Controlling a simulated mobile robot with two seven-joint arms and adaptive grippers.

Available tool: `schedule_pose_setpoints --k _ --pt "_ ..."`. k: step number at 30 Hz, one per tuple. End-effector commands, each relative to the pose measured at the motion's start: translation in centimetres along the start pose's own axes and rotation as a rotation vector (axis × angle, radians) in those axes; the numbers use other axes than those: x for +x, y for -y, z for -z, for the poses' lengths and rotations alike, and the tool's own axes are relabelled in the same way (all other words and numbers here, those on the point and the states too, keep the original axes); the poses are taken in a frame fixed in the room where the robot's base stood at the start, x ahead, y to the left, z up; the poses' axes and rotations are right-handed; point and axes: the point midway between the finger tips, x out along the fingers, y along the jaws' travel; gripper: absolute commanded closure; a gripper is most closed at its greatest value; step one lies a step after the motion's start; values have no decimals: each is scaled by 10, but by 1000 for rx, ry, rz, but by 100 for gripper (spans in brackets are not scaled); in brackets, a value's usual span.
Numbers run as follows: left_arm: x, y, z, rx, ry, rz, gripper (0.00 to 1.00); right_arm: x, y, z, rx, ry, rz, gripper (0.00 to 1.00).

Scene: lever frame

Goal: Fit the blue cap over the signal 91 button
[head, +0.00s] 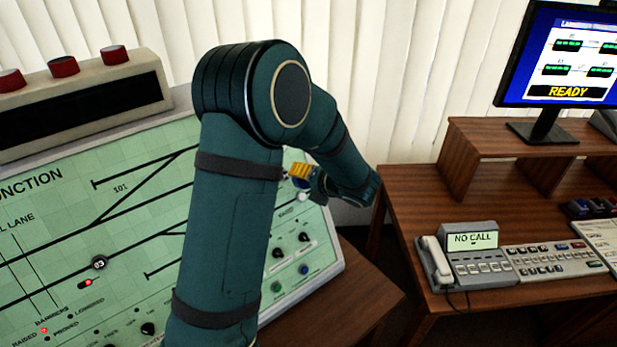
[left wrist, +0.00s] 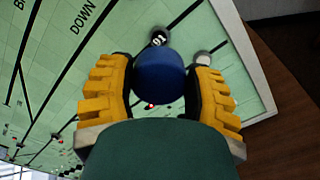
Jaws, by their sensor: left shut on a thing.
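My left gripper (head: 301,174) is at the right part of the green track panel (head: 130,225), partly hidden behind my own arm in the head view. In the left wrist view its yellow-padded fingers (left wrist: 163,80) are shut on the round blue cap (left wrist: 160,72), one on each side. The cap shows only as a small blue bit in the head view. Just beyond the cap in the left wrist view is a dark round button with a white number, seemingly 91 (left wrist: 158,37). The cap appears apart from it, but the gap is hard to judge. My right gripper is not in view.
A pale round button (left wrist: 203,59) sits near the right finger. A button marked 83 (head: 99,263) is farther left on the panel. Several knobs lie below the gripper. A wooden desk (head: 400,210) with a phone (head: 465,260) stands to the right.

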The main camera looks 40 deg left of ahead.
Motion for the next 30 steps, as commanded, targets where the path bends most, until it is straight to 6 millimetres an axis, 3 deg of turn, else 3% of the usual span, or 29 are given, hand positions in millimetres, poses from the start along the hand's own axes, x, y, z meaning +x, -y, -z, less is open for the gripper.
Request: schedule_pose_setpoints --k 30 --pt "74 1 1 -3 -3 -1 64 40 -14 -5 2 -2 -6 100"
